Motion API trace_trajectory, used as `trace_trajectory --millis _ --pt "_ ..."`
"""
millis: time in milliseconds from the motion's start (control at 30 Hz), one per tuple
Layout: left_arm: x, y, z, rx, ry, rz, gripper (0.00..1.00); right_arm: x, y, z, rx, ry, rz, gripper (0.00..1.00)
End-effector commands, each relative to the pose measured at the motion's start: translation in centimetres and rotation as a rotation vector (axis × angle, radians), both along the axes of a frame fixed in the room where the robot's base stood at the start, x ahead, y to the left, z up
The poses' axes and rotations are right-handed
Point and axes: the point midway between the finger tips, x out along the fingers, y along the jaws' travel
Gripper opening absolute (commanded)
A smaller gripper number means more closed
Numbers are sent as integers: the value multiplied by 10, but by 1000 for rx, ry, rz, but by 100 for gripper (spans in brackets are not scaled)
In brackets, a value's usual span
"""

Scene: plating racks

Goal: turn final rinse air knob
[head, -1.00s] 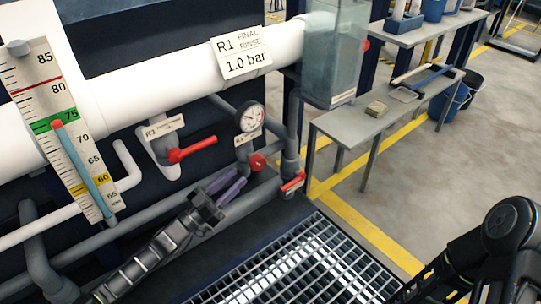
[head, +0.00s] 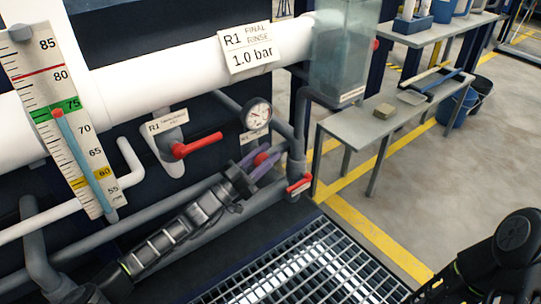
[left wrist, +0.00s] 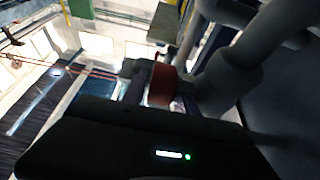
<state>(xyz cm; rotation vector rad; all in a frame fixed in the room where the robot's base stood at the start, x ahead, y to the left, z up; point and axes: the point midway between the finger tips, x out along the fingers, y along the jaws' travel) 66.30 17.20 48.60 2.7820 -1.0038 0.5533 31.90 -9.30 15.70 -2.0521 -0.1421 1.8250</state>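The red round air knob (head: 262,158) sits on the pipework just below a round pressure gauge (head: 257,114). My left gripper (head: 269,155) reaches it from the lower left, its two purple fingers apart on either side of the knob. In the left wrist view the red knob (left wrist: 162,84) shows between the fingers, in front of a grey pipe fitting. I cannot tell whether the fingers touch it. A sign (head: 251,48) on the white pipe reads "R1 FINAL RINSE 1.0 bar". My right arm shows at the lower right; its gripper is out of view.
A red lever valve (head: 197,145) is left of the gauge, and another red handle (head: 299,185) is right of the knob. A thermometer scale (head: 62,120) stands at left. A metal grating (head: 300,265) lies below. A grey bench (head: 385,125) stands at right.

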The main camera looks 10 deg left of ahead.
Motion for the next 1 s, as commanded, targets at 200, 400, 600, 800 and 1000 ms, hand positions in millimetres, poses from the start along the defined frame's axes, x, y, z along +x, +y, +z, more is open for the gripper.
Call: trace_trajectory --millis 200,400,600,800,1000 --pt "12 -10 6 1 -1 0 35 1 0 -5 1 -1 -1 0" --pt "13 -10 7 1 0 1 35 1 0 -4 1 -1 -1 0" --pt "12 -10 7 0 0 0 23 1 0 -4 1 -1 -1 0" --pt "12 -10 7 0 0 0 7 1 0 -5 1 -1 -1 0" --pt "12 -10 7 0 0 0 0 1 0 -5 1 -1 -1 0"
